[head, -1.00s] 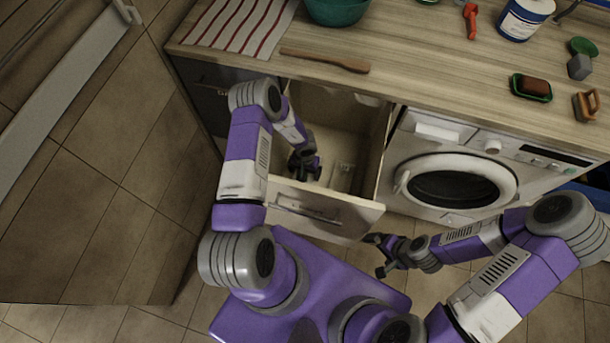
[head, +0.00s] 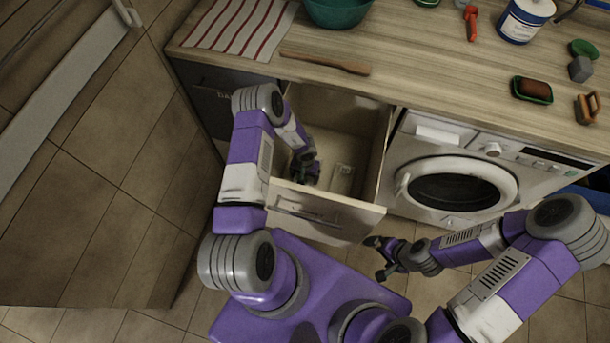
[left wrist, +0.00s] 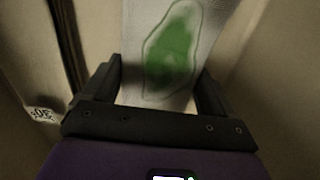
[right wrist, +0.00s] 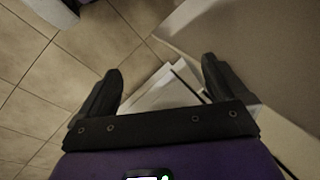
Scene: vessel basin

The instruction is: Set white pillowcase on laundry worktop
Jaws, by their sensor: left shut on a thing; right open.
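A white cloth with a green patch (left wrist: 170,60), seemingly the pillowcase, lies between the fingers of my left gripper (left wrist: 160,90) in the left wrist view. In the head view that gripper (head: 305,178) is inside the open drawer (head: 377,150), shut on the cloth, which is mostly hidden there by the hand. The wooden laundry worktop (head: 430,68) runs above the drawer. My right gripper (head: 378,258) is open and empty, in front of the cabinets and above the floor; it also shows in the right wrist view (right wrist: 160,85).
A small pale item (head: 343,178) lies in the drawer, too small to identify. A striped cloth (head: 238,30), teal basin (head: 337,10), wooden stick (head: 325,62), brush (head: 531,88) and white-blue tin (head: 524,18) are on the worktop. Its middle is clear. A washing machine (head: 440,150) stands right of the drawer.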

